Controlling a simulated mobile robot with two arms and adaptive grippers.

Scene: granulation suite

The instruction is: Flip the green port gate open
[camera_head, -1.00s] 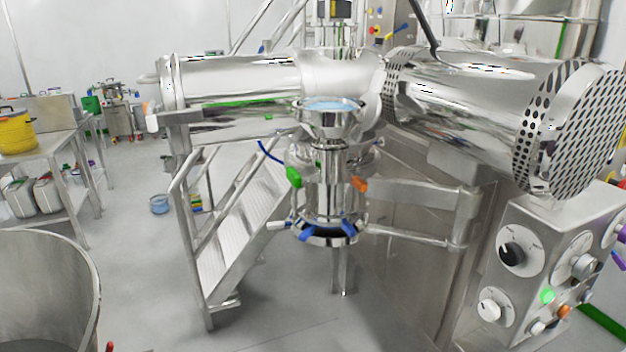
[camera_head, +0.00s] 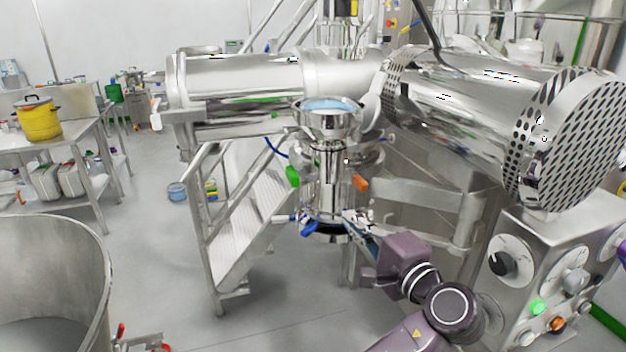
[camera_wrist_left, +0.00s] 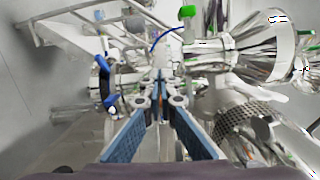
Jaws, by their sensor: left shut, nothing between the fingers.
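The green port gate handle (camera_head: 293,176) sticks out at the left side of the steel port column (camera_head: 329,185), under the funnel; it also shows at the top of the left wrist view (camera_wrist_left: 188,11). My left gripper (camera_head: 352,222) is low on the column's right side, below and to the right of the green handle and apart from it. In the left wrist view its blue-padded fingers (camera_wrist_left: 160,76) come together at the tips, shut and empty. The fingertips are small and partly lost against the steel in the head view. My right gripper is not in view.
An orange handle (camera_head: 361,184) sits right of the column, and a blue handle (camera_head: 309,228) is on its lower ring. The steel funnel (camera_head: 331,118) is above. A control box (camera_head: 525,262) stands at right, a stair (camera_head: 250,215) behind left, a large vessel (camera_head: 92,270) at lower left.

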